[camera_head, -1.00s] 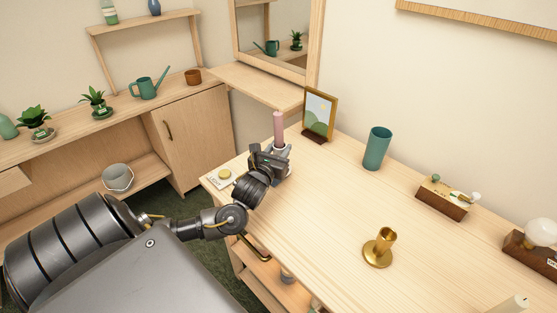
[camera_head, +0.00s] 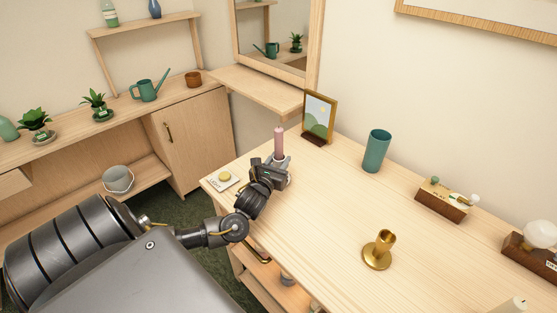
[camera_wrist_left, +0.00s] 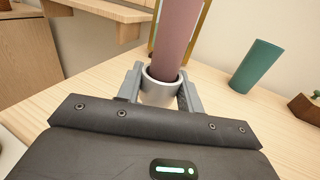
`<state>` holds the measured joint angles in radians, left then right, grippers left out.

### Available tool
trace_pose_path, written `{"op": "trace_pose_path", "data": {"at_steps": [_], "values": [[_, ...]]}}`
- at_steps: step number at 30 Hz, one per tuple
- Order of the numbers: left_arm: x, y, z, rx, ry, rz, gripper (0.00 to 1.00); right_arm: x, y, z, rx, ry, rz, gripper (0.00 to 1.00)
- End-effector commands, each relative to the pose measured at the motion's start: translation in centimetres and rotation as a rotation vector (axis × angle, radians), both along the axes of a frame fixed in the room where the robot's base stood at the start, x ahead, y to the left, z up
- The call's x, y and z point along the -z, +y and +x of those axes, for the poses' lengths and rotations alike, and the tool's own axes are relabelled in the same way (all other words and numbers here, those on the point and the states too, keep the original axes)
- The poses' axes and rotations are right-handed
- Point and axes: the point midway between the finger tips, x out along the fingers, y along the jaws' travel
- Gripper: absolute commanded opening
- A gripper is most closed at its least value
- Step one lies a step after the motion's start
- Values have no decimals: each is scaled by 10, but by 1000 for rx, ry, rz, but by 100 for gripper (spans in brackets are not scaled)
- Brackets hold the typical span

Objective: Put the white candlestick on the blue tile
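My left gripper (camera_head: 277,164) is over the wooden table near its left end. In the left wrist view its two fingers (camera_wrist_left: 160,92) stand on either side of the pale grey-white cup of the white candlestick (camera_wrist_left: 158,94), and it looks shut on it. A pink candle (camera_wrist_left: 176,40) stands upright in that cup; the candle also shows in the head view (camera_head: 279,142). The candlestick's base is hidden behind the gripper, so I cannot tell whether it touches the table. I see no blue tile in either view. My right gripper is not in view.
On the table (camera_head: 320,215) are a picture frame (camera_head: 319,115), a teal cup (camera_head: 376,151), a brass candlestick (camera_head: 379,250), a wooden block with knobs (camera_head: 442,200) and a white plate with a yellow button (camera_head: 223,178). The table's middle is mostly clear.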

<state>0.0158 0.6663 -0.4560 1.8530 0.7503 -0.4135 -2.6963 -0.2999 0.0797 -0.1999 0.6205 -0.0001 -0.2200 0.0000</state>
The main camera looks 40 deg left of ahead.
Motion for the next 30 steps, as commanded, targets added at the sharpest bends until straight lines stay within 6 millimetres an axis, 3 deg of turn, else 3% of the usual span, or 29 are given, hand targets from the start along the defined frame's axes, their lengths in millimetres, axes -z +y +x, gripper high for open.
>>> {"op": "trace_pose_path", "data": {"at_steps": [1,4,15,20,30], "values": [[0,0,0,0,0,0,43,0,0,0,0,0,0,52],[0,0,0,0,0,0,56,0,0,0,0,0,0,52],[-4,-1,-1,1,0,0,57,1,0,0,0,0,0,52],[-1,-9,-25,3,3,-2,57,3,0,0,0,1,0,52],[-2,-29,-91,0,2,-4,57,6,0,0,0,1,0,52]]}}
